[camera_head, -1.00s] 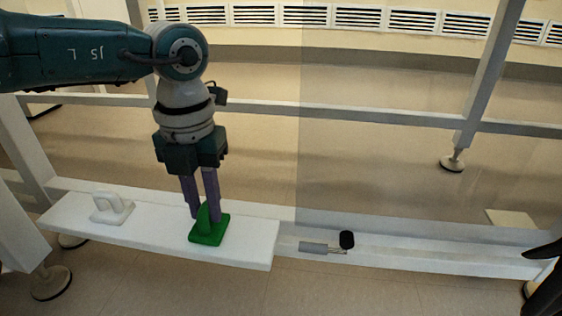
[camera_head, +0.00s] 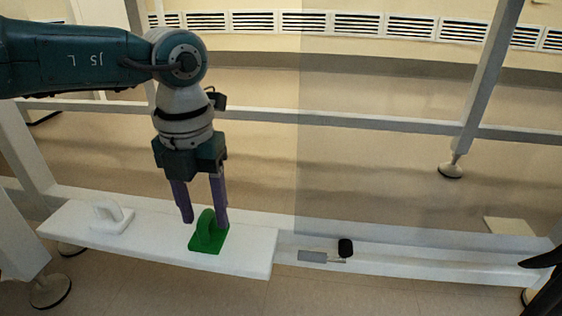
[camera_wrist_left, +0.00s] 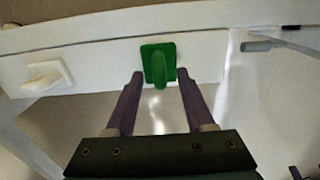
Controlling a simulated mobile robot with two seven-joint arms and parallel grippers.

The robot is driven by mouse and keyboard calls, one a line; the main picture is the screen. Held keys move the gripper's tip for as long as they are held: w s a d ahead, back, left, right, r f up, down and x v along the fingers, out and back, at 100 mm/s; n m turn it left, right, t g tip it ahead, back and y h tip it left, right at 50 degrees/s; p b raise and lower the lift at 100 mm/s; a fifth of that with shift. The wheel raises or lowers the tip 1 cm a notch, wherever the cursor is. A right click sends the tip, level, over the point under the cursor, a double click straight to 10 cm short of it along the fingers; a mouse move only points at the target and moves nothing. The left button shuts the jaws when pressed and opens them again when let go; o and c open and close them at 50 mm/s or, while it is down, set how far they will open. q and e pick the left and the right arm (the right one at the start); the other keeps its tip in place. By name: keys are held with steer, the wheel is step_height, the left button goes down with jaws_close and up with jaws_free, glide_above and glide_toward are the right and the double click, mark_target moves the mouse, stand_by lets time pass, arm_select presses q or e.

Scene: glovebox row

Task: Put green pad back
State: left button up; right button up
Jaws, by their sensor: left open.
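The green pad (camera_head: 208,236), a flat square base with an upright handle, rests on the white shelf (camera_head: 246,250). It also shows in the left wrist view (camera_wrist_left: 158,62), lying ahead of the fingertips. My left gripper (camera_head: 205,222) points down at the pad with its purple fingers spread. One finger is left of the handle and the other right of it; the pad is not gripped. My right gripper cannot be made out; only a dark shape shows at the right edge.
A white pad (camera_head: 110,216) with a similar handle stands on the shelf to the left. A grey and black tool (camera_head: 314,256) lies on the beam right of the shelf. The shelf between the two pads is clear. A slanted frame post (camera_head: 478,90) stands at right.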

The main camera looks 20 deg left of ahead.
step_height(320, 180, up, 10)
steer(key=p, duration=0.9)
steer(key=shift+d+f, duration=0.1)
steer(key=shift+f, duration=0.05)
